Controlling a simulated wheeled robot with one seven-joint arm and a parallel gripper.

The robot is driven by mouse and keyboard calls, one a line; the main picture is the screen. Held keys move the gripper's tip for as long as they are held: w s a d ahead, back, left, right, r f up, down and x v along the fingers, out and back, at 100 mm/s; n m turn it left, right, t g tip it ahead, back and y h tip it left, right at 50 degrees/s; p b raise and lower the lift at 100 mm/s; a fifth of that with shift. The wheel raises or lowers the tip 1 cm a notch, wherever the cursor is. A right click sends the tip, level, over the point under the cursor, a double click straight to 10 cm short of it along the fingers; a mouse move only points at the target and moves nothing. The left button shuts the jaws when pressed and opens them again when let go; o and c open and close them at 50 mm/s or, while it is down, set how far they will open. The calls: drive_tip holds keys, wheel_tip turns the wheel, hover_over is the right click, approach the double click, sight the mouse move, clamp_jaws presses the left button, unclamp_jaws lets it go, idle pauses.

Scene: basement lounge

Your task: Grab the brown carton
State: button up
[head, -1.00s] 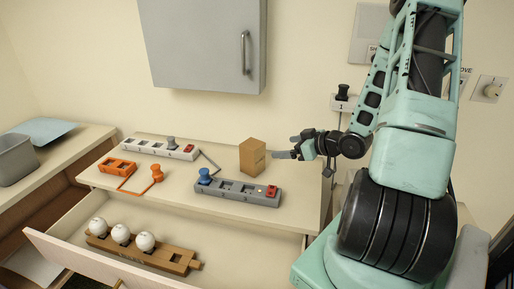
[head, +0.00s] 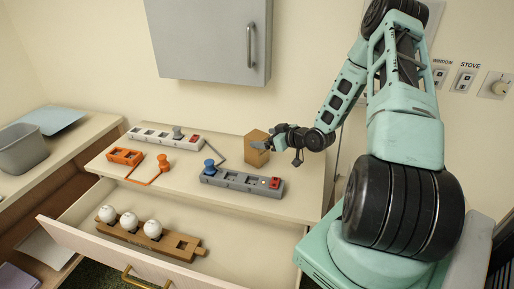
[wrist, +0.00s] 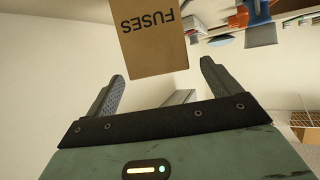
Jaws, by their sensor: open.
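The brown carton (head: 256,157) stands upright on the wooden cabinet top (head: 222,153), near its back right part. In the wrist view the carton (wrist: 152,40) appears upside down with the dark word FUSES on its face. My gripper (head: 275,153) is open, at the right side of the carton in the head view, with one finger overlapping it. In the wrist view my gripper's two fingers (wrist: 163,69) are spread, with the carton's near end between and beyond their tips. I cannot tell whether either finger touches it.
A grey power strip (head: 240,181) with a blue plug lies in front of the carton. A white strip (head: 165,138) and orange strip (head: 124,155) lie left. An open drawer (head: 90,243) below holds a wooden strip (head: 187,246). A grey wall cabinet (head: 200,40) hangs above.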

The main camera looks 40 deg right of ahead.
sight(259, 137)
drive_tip(key=p+x, duration=0.1)
drive_tip(key=x, duration=0.2)
drive_tip(key=shift+w+a+r+p, duration=0.1)
drive_tip(key=shift+w+p, duration=0.25)
drive_tip(key=shift+w, duration=0.05)
drive_tip(key=shift+w+f, duration=0.3)
drive_tip(key=shift+w, duration=0.1)
drive_tip(key=c, duration=1.4)
drive_tip(key=shift+r, duration=0.15)
